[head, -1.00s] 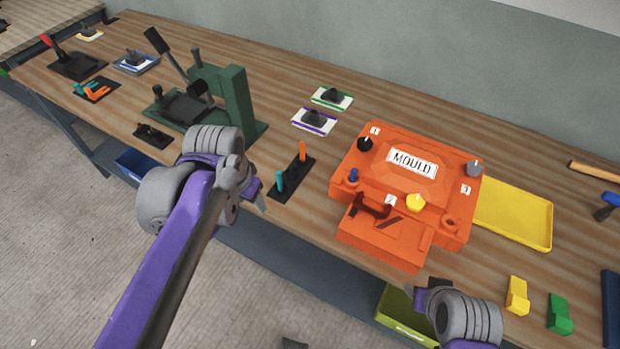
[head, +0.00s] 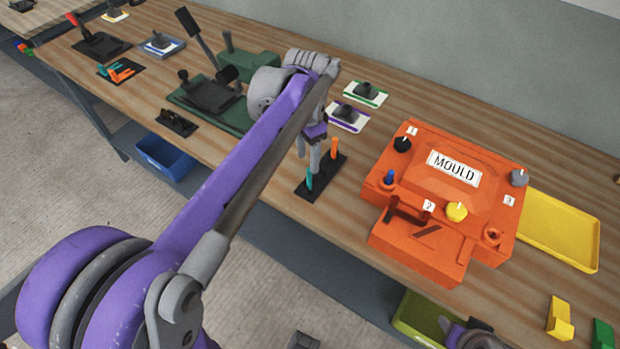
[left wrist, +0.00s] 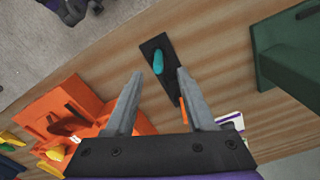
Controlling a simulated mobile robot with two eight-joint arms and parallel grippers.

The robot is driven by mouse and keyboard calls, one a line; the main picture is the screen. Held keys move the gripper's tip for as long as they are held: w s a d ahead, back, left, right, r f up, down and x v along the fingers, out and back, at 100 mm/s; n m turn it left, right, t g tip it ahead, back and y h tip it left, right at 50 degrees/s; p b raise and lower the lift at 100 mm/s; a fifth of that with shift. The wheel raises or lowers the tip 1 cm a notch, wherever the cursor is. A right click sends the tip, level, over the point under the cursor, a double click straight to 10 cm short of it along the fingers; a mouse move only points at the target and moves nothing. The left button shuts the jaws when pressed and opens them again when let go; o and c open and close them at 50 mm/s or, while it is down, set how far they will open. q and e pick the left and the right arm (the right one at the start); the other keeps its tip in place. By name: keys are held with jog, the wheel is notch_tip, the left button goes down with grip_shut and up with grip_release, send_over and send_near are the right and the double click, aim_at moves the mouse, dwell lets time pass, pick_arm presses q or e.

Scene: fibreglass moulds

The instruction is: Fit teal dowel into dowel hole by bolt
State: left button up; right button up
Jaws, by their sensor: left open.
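The teal dowel (head: 310,181) stands upright in a small black holder (head: 327,180) near the table's front edge, beside an orange dowel (head: 334,148). My left gripper (head: 310,152) is open and points down just above the holder. In the left wrist view the teal dowel (left wrist: 158,62) shows between the two open fingertips (left wrist: 160,73), apart from both. The orange mould (head: 450,200) lies to the right. A blue bolt-like peg (head: 390,178) stands at its left side, and a round raised hole (head: 492,236) is at its right front corner. My right gripper (head: 474,336) is partly cut off at the bottom edge.
A green press (head: 240,105) stands left of the holder. Small trowel-like tools (head: 348,113) lie behind it. A yellow tray (head: 560,232) lies right of the mould. Yellow (head: 560,318) and green (head: 602,334) blocks stand at the front right. Bare wood separates holder and mould.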

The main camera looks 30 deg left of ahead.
aim_at(309, 169)
pick_arm(q)
notch_tip(309, 169, down, 5)
jog(key=shift+d, duration=0.15)
grip_shut()
dwell(0.4)
